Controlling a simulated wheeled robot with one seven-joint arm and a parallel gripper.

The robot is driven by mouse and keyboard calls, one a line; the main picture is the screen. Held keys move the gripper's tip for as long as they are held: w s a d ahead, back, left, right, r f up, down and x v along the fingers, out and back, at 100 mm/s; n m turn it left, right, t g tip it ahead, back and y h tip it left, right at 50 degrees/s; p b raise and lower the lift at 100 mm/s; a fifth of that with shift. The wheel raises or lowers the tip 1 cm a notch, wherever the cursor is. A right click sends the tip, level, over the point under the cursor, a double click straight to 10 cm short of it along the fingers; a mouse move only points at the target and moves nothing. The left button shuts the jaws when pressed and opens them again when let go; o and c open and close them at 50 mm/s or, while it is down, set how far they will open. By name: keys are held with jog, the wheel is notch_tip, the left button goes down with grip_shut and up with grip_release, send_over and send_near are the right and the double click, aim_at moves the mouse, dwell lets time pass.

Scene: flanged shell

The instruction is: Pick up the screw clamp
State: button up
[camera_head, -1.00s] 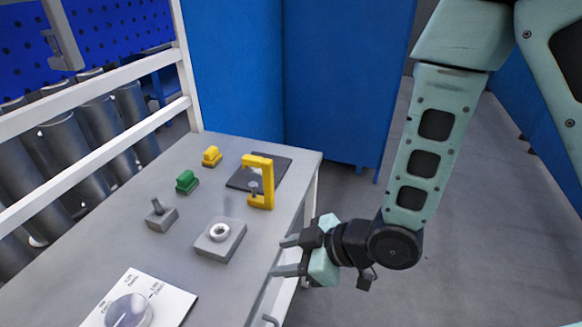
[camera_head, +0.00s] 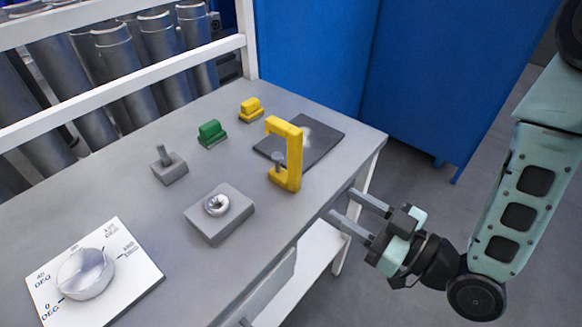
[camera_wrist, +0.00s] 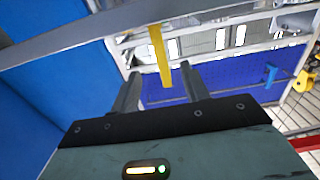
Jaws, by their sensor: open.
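The yellow screw clamp (camera_head: 287,152) stands upright on the grey table, at the near edge of a dark square plate (camera_head: 310,143). Its grey screw faces left in the head view. My gripper (camera_head: 341,207) is open and empty, off the table's right edge, to the right of and nearer than the clamp. It is apart from the clamp. In the wrist view the yellow clamp (camera_wrist: 159,55) shows as a narrow bar beyond and between the two open fingers (camera_wrist: 160,85).
A white rail runs behind; blue panels (camera_head: 415,70) stand at the right back.

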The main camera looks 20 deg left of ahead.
aim_at(299, 178)
jog(key=b+x, duration=0.4)
jog(key=x, duration=0.4)
jog(key=shift+r, duration=0.1)
jog(key=shift+f+p+x, duration=0.2)
jog(key=shift+f+x, duration=0.05)
jog(key=shift+x, duration=1.3)
jog(key=shift+f+p+x, duration=0.15)
jog(key=shift+f+x, duration=0.05)
jog(key=shift+x, duration=1.3)
jog(key=shift+w, duration=0.2)
grip_shut()
